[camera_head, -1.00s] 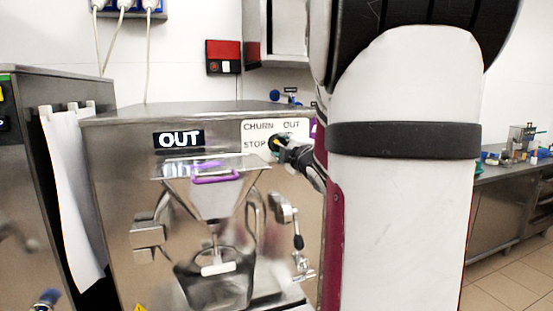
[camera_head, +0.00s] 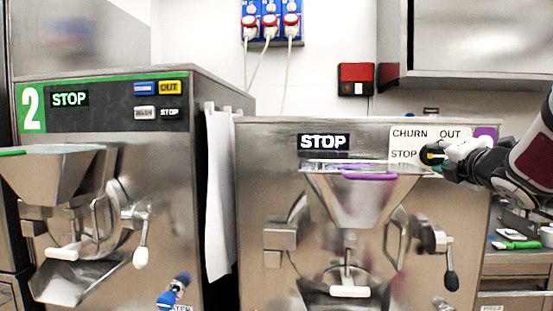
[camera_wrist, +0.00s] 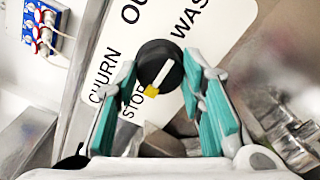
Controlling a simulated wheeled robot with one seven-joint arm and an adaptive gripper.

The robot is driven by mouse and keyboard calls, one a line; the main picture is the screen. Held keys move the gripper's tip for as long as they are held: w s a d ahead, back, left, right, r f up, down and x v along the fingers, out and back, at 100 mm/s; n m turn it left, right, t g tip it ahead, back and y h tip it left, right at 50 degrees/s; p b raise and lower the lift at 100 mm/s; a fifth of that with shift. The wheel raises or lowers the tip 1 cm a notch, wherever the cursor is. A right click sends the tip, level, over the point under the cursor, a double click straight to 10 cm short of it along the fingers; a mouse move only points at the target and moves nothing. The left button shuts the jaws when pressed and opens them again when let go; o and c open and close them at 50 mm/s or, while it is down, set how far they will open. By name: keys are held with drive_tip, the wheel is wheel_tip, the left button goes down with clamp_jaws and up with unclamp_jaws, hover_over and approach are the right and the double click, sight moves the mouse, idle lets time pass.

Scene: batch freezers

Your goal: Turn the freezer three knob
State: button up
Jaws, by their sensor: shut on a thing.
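The black round knob (camera_wrist: 160,66) has a white pointer line with a yellow tip. In the wrist view the yellow tip points at the word STOP on the white label (camera_wrist: 105,62). My gripper (camera_wrist: 162,74) is shut on the knob, with a teal-padded finger on each side. In the head view my gripper (camera_head: 447,153) reaches in from the right and partly hides the knob (camera_head: 431,155). The steel freezer (camera_head: 262,190) with this knob shows STOP on its display (camera_head: 323,142). Its number is not visible.
Freezer two (camera_head: 150,190) stands to the left, its display also at STOP. A white cloth (camera_head: 219,195) hangs between the freezers. A steel hopper with a purple edge (camera_head: 370,176) and a black-ended lever (camera_head: 451,280) stick out below the knob.

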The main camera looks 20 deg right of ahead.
idle(0.5)
drive_tip(key=o, duration=1.2)
drive_tip(key=shift+c, duration=0.2)
drive_tip(key=v, duration=1.2)
drive_tip(key=shift+s+f, duration=0.1)
drive_tip(key=shift+s, duration=0.05)
